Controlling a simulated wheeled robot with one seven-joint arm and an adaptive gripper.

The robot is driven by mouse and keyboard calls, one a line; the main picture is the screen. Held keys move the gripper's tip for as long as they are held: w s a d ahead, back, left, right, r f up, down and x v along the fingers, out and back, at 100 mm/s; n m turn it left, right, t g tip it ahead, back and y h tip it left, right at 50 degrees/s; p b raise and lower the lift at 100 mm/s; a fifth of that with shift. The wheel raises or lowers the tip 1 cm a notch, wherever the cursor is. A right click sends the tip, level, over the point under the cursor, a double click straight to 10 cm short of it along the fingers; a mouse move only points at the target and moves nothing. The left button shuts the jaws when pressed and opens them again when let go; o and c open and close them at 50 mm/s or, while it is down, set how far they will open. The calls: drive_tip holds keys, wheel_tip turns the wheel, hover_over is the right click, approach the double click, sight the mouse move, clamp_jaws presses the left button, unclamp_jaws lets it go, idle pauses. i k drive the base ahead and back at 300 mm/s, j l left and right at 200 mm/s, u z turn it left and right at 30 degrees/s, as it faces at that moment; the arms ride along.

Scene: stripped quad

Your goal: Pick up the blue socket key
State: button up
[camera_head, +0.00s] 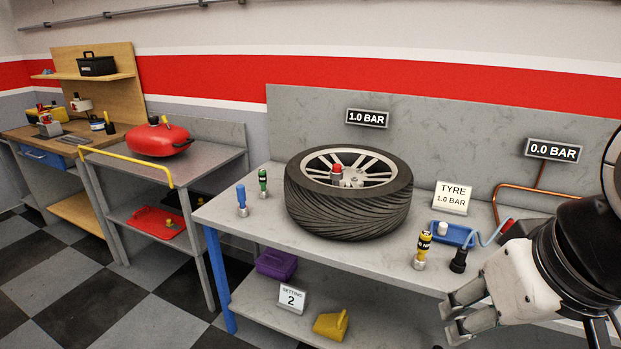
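The blue socket key (242,198) stands upright on the grey workbench (260,232), near its left end. It has a blue handle and a silver metal base. A green-handled key (263,182) stands just right of and behind it. My gripper (450,322) is at the lower right, in front of the bench edge and well to the right of the blue key. Its two fingers are apart, with nothing visible between them.
A tyre (348,215) lies flat mid-bench. A yellow-and-black tool (423,248), a black piece (459,260) and a blue tray (453,234) stand at right. A TYRE sign (452,197) stands behind. The lower shelf holds a purple box (277,264) and a yellow block (331,325).

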sight(243, 212)
drive_tip(key=i+j, duration=0.4)
drive_tip(key=i+j+u, duration=0.15)
drive_tip(key=i+j, duration=0.25)
drive_tip(key=i, duration=0.15)
drive_tip(key=i+j, duration=0.3)
drive_tip(key=i, duration=0.2)
drive_tip(key=i+j+u, duration=0.1)
drive_tip(key=i+j, duration=0.25)
drive_tip(key=i, duration=0.15)
